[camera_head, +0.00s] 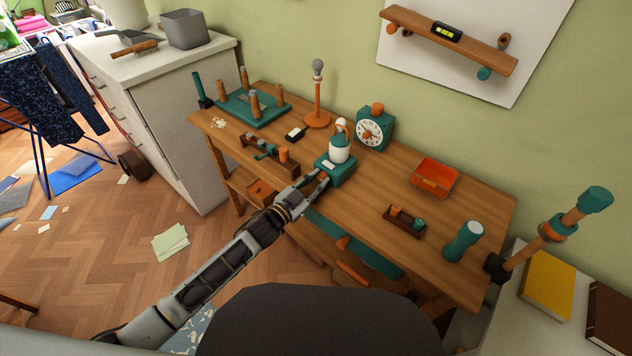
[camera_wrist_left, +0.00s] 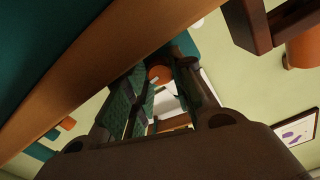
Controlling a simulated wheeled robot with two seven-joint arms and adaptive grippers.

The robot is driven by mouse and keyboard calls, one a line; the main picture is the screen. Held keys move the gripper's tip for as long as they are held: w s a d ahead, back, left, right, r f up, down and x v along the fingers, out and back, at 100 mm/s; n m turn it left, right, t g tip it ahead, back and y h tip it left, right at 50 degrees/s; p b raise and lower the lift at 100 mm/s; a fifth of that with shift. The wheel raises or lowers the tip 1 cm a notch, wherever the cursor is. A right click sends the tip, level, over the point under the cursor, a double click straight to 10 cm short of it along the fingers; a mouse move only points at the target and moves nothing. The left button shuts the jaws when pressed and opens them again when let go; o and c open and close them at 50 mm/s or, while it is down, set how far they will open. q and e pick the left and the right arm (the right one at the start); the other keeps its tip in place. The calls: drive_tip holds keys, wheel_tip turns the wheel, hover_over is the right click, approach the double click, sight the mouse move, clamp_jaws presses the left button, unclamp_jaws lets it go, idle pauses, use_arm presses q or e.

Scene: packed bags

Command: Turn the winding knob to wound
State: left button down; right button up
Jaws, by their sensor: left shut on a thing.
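My left gripper (camera_head: 318,183) reaches in from the left to the front of this box. In the left wrist view, its fingers (camera_wrist_left: 160,95) are closed around a small orange round part, the knob (camera_wrist_left: 158,73), in front of a teal surface. Most of the knob is hidden in the head view by the fingers. Its marking and turn position cannot be read. My right gripper is not in view.
A teal clock (camera_head: 375,131) stands behind the box, and an orange lamp-like stand (camera_head: 318,100) is at the back. An orange tray (camera_head: 434,178), a small brown rack (camera_head: 404,222) and a teal cylinder (camera_head: 463,241) are to the right. A wooden rack (camera_head: 270,157) is left.

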use_arm(q)
drive_tip(key=c, duration=1.2)
unclamp_jaws()
drive_tip(key=shift+o, duration=0.2)
drive_tip(key=v, duration=1.2)
